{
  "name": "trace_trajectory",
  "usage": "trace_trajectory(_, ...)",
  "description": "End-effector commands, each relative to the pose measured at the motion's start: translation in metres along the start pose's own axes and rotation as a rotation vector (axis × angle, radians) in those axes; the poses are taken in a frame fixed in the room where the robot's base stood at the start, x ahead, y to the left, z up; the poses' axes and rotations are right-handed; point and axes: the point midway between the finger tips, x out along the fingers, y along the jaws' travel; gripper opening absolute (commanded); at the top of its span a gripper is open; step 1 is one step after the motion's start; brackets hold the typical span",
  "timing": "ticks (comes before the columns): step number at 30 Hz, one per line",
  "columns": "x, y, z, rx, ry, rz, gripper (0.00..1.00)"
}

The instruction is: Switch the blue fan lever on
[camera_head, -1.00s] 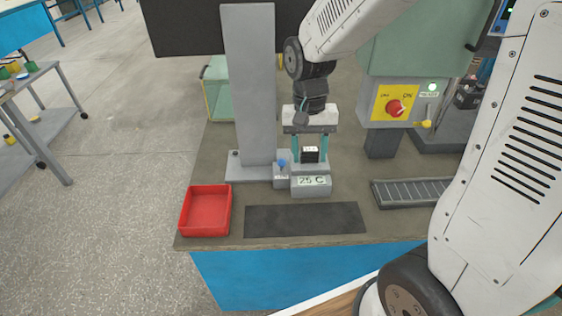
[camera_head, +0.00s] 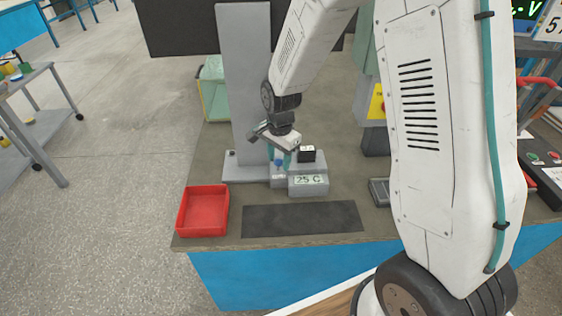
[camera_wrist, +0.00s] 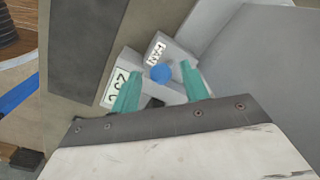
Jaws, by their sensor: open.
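The blue fan lever (camera_head: 278,162) has a round blue knob and stands on a small grey box (camera_head: 278,181) left of the "25 C" unit (camera_head: 309,184). In the wrist view the blue knob (camera_wrist: 160,73) shows between the two teal fingertips, beside a "FAN" label (camera_wrist: 155,53). My gripper (camera_head: 279,153) is open and empty, pointing down just above the lever; its fingers also show in the wrist view (camera_wrist: 160,82). I cannot tell whether a finger touches the knob. The lever's lower part is hidden in the wrist view.
A black block (camera_head: 306,154) sits on the "25 C" unit, close right of my gripper. A tall grey column (camera_head: 243,80) stands behind left. A red tray (camera_head: 203,211) and a dark mat (camera_head: 302,218) lie in front. My arm hides much of the right side.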

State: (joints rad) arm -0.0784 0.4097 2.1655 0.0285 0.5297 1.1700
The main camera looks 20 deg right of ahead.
Motion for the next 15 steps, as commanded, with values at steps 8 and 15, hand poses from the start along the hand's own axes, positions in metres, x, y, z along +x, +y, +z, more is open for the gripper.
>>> trace_trajectory(8, 0.021, 0.000, -0.001, 0.000, 0.000, 0.000, 0.45)
trace_trajectory(15, 0.021, 0.001, -0.001, 0.000, 0.000, 0.000, 0.40)
